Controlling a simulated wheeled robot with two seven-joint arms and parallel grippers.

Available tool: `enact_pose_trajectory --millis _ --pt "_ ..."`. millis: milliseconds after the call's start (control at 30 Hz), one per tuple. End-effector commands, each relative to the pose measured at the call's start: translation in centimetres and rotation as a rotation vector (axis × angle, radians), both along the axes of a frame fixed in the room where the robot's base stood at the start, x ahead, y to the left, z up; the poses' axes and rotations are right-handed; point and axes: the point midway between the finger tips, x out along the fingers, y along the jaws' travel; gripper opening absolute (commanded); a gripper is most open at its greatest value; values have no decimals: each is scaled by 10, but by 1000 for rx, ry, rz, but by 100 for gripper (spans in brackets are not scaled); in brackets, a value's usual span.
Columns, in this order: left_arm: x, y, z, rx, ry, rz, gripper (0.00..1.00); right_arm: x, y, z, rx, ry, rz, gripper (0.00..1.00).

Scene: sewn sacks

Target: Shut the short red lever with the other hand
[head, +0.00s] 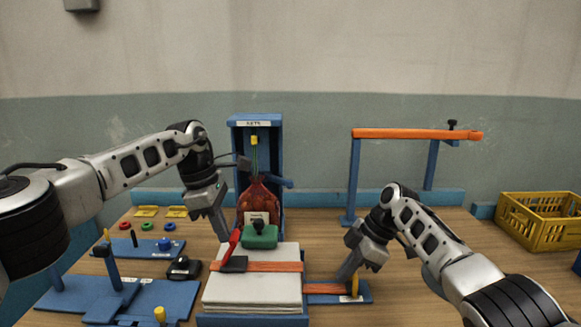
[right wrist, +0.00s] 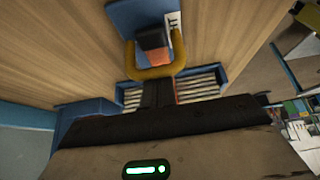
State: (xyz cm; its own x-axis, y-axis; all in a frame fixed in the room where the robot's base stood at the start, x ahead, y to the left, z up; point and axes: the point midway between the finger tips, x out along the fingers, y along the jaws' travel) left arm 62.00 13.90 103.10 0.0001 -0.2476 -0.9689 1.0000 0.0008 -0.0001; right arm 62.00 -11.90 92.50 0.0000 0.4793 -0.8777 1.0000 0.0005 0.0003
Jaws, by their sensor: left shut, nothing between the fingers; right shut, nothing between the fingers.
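The short red lever (head: 235,243) stands tilted up from a black buckle (head: 234,264) on an orange strap. The strap crosses a pale flat stack (head: 252,291) on a blue base. My left gripper (head: 222,237) is shut and empty, its tips just left of the lever; I cannot tell whether they touch it. My right gripper (head: 344,277) is shut and empty, low over the strap's right end beside a yellow handle (head: 355,285). In the right wrist view the yellow loop (right wrist: 152,73) shows close to the fingers, above a blue plate; contact is unclear.
A green block (head: 260,238) with a black knob sits behind the lever, before a red net sack (head: 259,200) in a blue frame. An orange bar (head: 410,133) on blue posts stands back right. Blue fixtures (head: 140,300) fill the left; a yellow crate (head: 540,222) stands far right.

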Motion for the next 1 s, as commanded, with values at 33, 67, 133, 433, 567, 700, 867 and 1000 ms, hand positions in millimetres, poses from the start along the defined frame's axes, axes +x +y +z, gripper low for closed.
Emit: enact_pose_trajectory --millis 33,67,133,433,567,700,867,1000 --pt "0 -4 1 -3 -1 -2 0 0 -3 -2 -7 2 -4 0" --pt "0 -6 0 -3 -1 -2 0 0 -3 -2 -7 2 -4 0" --pt "0 -10 0 -3 -2 -3 0 0 -3 -2 -7 2 -4 0" --pt "0 -17 0 -3 -1 -2 0 0 -4 -2 -7 2 -4 0" --pt "0 -16 0 -2 0 -1 0 0 -4 -2 -7 3 -4 0" --pt "0 -17 -1 -2 0 -1 0 0 -4 -2 -7 3 -4 0" --pt "0 -21 -6 -1 1 -1 0 0 -3 -3 -7 3 -4 0" --pt "0 -26 -11 -1 1 -1 0 0 -3 -3 -7 3 -4 0"
